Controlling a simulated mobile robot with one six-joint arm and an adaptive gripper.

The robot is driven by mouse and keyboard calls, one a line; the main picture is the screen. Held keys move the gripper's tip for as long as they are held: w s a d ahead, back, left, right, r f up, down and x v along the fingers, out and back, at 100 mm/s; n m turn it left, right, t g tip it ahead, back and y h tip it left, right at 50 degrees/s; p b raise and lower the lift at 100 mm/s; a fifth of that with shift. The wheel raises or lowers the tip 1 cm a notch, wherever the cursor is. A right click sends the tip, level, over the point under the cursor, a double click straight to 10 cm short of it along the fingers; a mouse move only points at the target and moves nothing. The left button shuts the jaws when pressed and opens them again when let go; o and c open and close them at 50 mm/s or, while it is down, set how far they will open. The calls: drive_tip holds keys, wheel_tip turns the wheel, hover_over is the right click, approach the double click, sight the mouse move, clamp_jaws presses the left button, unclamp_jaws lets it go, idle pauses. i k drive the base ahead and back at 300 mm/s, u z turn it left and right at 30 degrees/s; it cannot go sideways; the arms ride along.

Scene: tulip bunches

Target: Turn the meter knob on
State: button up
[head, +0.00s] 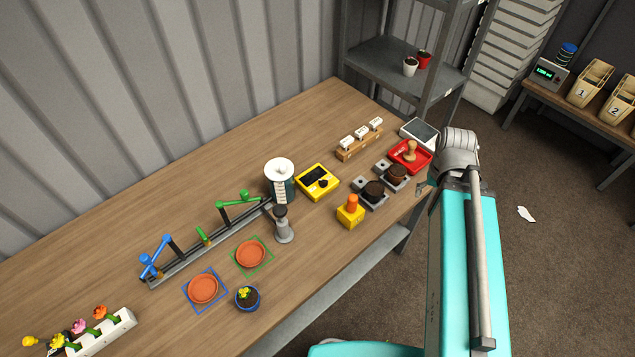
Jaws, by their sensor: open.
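The meter (317,182) is a yellow box on the wooden table, with a dark screen and a round black knob (322,184) on its top face. The screen looks blank; the knob's pointing direction is too small to tell. My arm stands at the right, beyond the table's front edge. Only a small grey part, seemingly my gripper (421,188), shows left of the turquoise link, well to the right of the meter. The rest of it is hidden. Nothing of mine touches the meter.
A white-topped canister (280,178) stands just left of the meter. A yellow block with an orange button (350,211), dark pucks on plates (373,192) and a red tray (411,158) lie to the right. A wooden rack (360,142) stands behind.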

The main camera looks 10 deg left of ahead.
sight(323, 184)
drive_tip(key=k, duration=1.3)
drive_tip(key=z, duration=0.5)
drive_tip(key=i, duration=1.55)
drive_tip(key=u, duration=0.65)
